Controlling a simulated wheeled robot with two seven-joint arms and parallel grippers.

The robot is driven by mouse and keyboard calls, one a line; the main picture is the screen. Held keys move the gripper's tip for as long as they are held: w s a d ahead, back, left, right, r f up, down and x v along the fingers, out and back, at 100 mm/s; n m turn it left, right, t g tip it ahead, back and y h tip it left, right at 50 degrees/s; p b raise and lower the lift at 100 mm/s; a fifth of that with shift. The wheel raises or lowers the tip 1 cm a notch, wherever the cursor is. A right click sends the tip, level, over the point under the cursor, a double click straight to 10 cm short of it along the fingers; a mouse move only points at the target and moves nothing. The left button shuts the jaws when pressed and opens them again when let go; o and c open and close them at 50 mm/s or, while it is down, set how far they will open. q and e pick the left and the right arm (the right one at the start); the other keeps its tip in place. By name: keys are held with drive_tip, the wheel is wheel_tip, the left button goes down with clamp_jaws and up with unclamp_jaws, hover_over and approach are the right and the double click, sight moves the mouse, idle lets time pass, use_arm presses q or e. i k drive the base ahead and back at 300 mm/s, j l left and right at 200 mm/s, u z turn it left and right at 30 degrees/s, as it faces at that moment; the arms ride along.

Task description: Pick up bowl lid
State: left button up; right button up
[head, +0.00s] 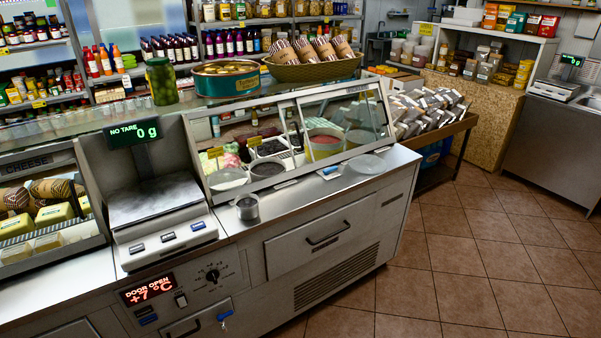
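A round, flat, clear disc that looks like the bowl lid (367,164) lies on the steel counter (345,190), near its right end in front of the glass display case. Behind the glass are several containers of food, among them a round one with pinkish-red contents (324,146). Neither of my grippers shows in the head view, and nothing touches the lid.
A small metal cup (247,207) stands left of the lid. A weighing scale (155,207) reading 0 g stands farther left. The glass case (290,140) rises close behind the lid. Tiled floor (480,260) is clear at right. The cabinet display reads "DOOR OPEN +7°C" (149,289).

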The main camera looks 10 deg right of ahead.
sight(369, 164)
drive_tip(key=i+l+u, duration=0.1)
drive_tip(key=i+l, duration=0.15)
drive_tip(key=i+l+u, duration=0.1)
drive_tip(key=i+l, duration=0.2)
drive_tip(key=l, duration=0.2)
drive_tip(key=i+l+u, duration=0.1)
drive_tip(key=i+l, duration=0.15)
drive_tip(key=l, duration=0.2)
drive_tip(key=i+l+u, duration=0.1)
drive_tip(key=l, duration=0.3)
drive_tip(key=i, duration=0.1)
